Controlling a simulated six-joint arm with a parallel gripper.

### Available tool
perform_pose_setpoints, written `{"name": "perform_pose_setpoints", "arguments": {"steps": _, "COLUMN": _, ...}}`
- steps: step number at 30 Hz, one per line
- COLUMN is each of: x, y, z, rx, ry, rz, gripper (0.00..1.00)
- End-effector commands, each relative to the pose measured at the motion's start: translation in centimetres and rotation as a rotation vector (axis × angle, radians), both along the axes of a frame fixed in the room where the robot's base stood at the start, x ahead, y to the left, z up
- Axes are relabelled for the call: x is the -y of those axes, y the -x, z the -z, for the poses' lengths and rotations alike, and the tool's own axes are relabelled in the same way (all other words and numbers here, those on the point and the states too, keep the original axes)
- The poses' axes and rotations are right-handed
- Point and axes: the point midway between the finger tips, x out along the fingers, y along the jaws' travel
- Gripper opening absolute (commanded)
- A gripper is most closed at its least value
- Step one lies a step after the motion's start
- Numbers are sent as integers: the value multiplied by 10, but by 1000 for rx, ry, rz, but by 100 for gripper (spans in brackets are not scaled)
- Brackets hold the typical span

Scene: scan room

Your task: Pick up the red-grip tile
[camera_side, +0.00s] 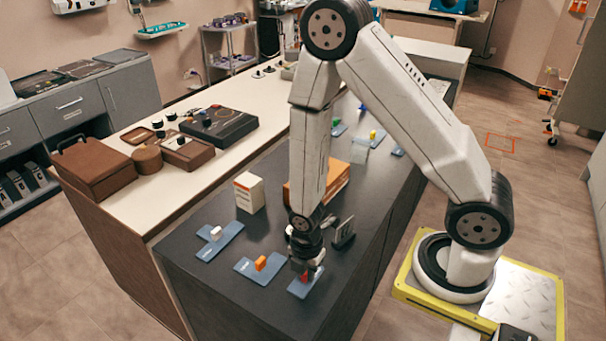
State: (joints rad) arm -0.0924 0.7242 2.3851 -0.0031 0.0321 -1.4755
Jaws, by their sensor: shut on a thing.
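The red-grip tile (301,288) is a flat blue-grey piece with a small red grip (305,276) on top. It lies at the near end of the dark counter, and I cannot tell whether it touches the surface. My gripper (306,271) points down over it and is shut on the red grip. The fingers hide part of the grip and the tile's back edge.
An orange-grip tile (245,271) lies just left, and a white-grip tile (209,250) further left. A white box (249,193), orange-brown blocks (337,180) and a small dark upright piece (343,232) stand behind. More tiles lie further back, including one with a yellow grip (372,134).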

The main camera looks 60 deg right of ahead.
Motion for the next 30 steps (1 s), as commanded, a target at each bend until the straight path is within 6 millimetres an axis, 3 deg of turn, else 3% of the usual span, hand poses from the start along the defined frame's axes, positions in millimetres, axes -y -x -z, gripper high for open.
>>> {"name": "perform_pose_setpoints", "arguments": {"steps": 15, "x": 0, "y": -1, "z": -55, "rx": 4, "ry": 0, "rz": 0, "gripper": 0}}
{"name": "perform_pose_setpoints", "arguments": {"steps": 30, "x": 0, "y": 0, "z": -73, "rx": 0, "ry": 0, "rz": 0, "gripper": 0}}
